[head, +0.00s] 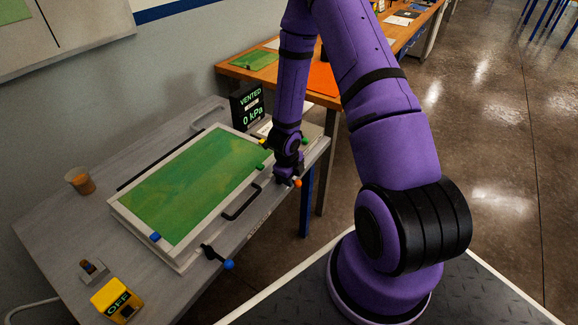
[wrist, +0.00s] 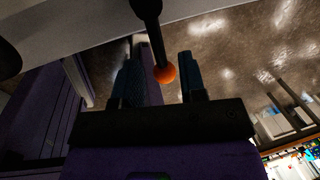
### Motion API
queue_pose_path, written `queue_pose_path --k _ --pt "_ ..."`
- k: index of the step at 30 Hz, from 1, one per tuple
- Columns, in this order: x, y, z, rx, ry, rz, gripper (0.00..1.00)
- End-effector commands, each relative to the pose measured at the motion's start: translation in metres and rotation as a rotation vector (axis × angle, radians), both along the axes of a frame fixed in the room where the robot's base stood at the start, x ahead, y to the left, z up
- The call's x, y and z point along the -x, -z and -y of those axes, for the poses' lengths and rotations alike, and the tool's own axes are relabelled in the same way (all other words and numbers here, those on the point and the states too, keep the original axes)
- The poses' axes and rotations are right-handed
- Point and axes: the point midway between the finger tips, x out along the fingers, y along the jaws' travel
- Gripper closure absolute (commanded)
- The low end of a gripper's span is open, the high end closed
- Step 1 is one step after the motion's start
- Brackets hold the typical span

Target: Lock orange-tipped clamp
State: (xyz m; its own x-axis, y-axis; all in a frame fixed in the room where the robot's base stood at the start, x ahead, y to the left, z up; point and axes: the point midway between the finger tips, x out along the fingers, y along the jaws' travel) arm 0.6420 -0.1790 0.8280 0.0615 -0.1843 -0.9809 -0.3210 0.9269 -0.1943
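The orange-tipped clamp shows its orange ball (head: 297,184) at the front edge of the bath, near its right end. In the wrist view its dark lever comes down from the top and ends in the orange ball (wrist: 165,73). My gripper (wrist: 160,68) is open, with one finger on each side of the ball and a visible gap to each. In the head view my gripper (head: 287,174) is right beside the orange tip, and my arm hides part of the clamp. The bath (head: 122,212) has a white frame around a green panel (head: 195,185).
A blue-tipped clamp (head: 228,264) sticks out at the bath's front edge, to the left. A black handle (head: 242,203) lies between the clamps. A display (head: 248,106) reads VENTED, 0 kPa. A yellow box (head: 117,299) reads OFF. A cup (head: 80,181) stands behind left.

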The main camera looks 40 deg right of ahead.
Motion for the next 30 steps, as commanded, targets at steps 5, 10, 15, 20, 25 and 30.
queue_pose_path --k 5,10,15,20,25,30 --pt "0.000 -0.025 -0.005 0.003 -0.003 0.004 0.62" --pt "0.002 -0.049 -0.010 0.002 -0.002 0.005 0.62" --pt "0.004 -0.071 -0.015 0.000 -0.002 0.005 0.62" --pt "0.005 -0.082 -0.016 0.001 0.001 0.001 0.62" --pt "0.006 -0.091 -0.018 0.000 0.000 0.001 0.62" --pt "0.006 -0.095 -0.019 -0.002 0.000 -0.001 0.62"
